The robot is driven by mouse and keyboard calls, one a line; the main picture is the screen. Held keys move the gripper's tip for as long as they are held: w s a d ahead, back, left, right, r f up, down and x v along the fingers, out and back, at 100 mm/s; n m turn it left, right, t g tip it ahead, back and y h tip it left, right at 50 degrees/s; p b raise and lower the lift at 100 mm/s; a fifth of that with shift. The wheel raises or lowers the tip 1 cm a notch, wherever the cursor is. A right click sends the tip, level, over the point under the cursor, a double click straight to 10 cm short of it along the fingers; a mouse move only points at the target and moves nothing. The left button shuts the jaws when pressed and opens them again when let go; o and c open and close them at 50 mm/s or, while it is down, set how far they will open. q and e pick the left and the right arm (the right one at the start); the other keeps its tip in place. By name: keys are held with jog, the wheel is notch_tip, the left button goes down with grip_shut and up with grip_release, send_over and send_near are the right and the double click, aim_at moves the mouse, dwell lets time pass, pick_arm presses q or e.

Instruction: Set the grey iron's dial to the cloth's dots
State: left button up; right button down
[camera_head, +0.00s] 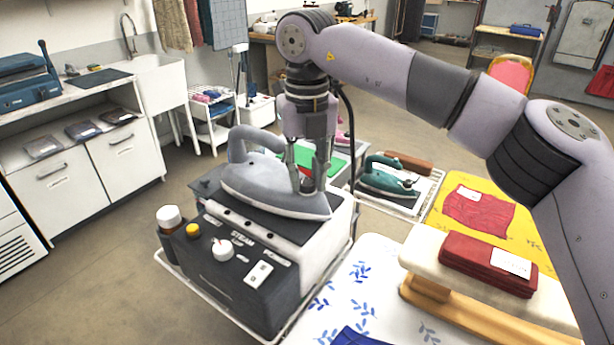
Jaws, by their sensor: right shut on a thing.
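The grey iron (255,185) stands on top of a steam station (245,265) in the middle of the view. My right gripper (308,184) points down over the front part of the iron and is shut on its small dark dial (307,187). The fingers cover most of the dial, and its setting cannot be read. A folded dark red cloth (470,262) with a white label (510,263) lies on a sleeve board (430,252) at the right. Any dots on the label are too small to make out. My left gripper is not in view.
A teal iron (388,178) stands on a rack behind. A red cloth (475,212) with a label lies on a yellow board (520,235). The station has a white knob (223,249) and yellow cap (193,230); a bottle (170,219) stands beside it. Floor at left is clear.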

aim_at(307, 182)
jog(key=m+b, duration=0.1)
jog(key=m, duration=0.3)
jog(key=shift+m+b, duration=0.55)
jog(key=shift+m, duration=1.55)
jog(key=c, duration=1.6)
grip_release()
notch_tip(307, 182, up, 12)
jog(key=shift+r, duration=0.1)
